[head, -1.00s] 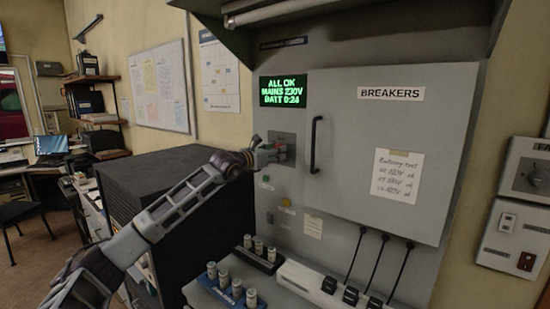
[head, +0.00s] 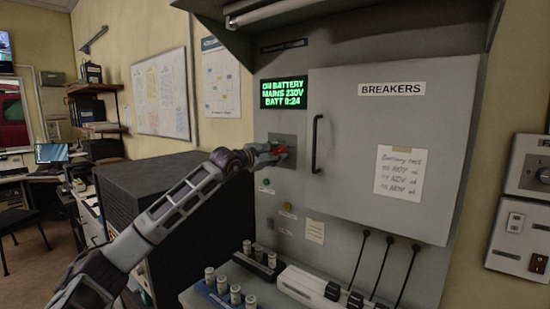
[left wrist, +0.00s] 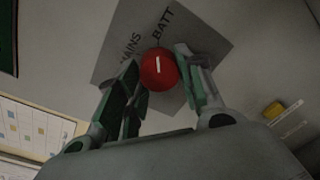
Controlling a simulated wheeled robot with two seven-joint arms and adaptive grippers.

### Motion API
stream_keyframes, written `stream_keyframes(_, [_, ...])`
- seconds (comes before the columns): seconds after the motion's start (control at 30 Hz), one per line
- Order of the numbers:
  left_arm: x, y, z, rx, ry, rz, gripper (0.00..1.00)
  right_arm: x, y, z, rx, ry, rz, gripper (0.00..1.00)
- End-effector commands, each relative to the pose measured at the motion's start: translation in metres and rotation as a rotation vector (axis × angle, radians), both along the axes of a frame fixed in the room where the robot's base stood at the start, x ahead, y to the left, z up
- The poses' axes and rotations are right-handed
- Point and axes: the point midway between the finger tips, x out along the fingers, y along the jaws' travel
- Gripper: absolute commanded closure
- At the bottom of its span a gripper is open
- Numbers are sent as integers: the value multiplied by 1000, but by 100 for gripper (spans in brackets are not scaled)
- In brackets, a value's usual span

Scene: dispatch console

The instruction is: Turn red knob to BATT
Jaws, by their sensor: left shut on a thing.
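The red knob (left wrist: 158,69) sits on a grey plate (left wrist: 118,45) lettered MAINS and BATT. In the left wrist view its white mark points up the picture, toward the BATT side. The knob also shows as a small red spot in the head view (head: 280,150). My left gripper (left wrist: 160,82) is shut on the knob, one finger on each side. In the head view the left gripper (head: 275,153) reaches the plate from the left. The display (head: 284,92) above the plate reads ON BATTERY, MAINS 230V, BATT 0:24 in green. My right gripper is not in view.
The breaker door (head: 380,150) with its dark handle (head: 316,143) is just right of the knob. Below stand several small cylinders (head: 236,294) on a ledge and a white strip with plugged cables (head: 308,286). A dark cabinet (head: 150,185) is left of the panel.

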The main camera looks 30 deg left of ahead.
Motion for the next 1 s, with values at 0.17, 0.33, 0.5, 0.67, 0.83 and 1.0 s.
stream_keyframes(0.17, [0,0,0,79,-7,1,87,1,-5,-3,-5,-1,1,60])
stream_keyframes(0.33, [0,0,1,118,-10,0,87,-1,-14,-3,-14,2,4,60])
stream_keyframes(0.5, [0,0,1,128,-11,0,87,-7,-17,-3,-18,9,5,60])
stream_keyframes(0.67, [0,0,1,128,-11,0,87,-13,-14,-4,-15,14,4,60])
stream_keyframes(0.83, [0,0,1,128,-10,-1,55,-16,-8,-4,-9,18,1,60])
stream_keyframes(1.0, [0,0,1,127,-10,-1,41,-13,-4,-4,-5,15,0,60])
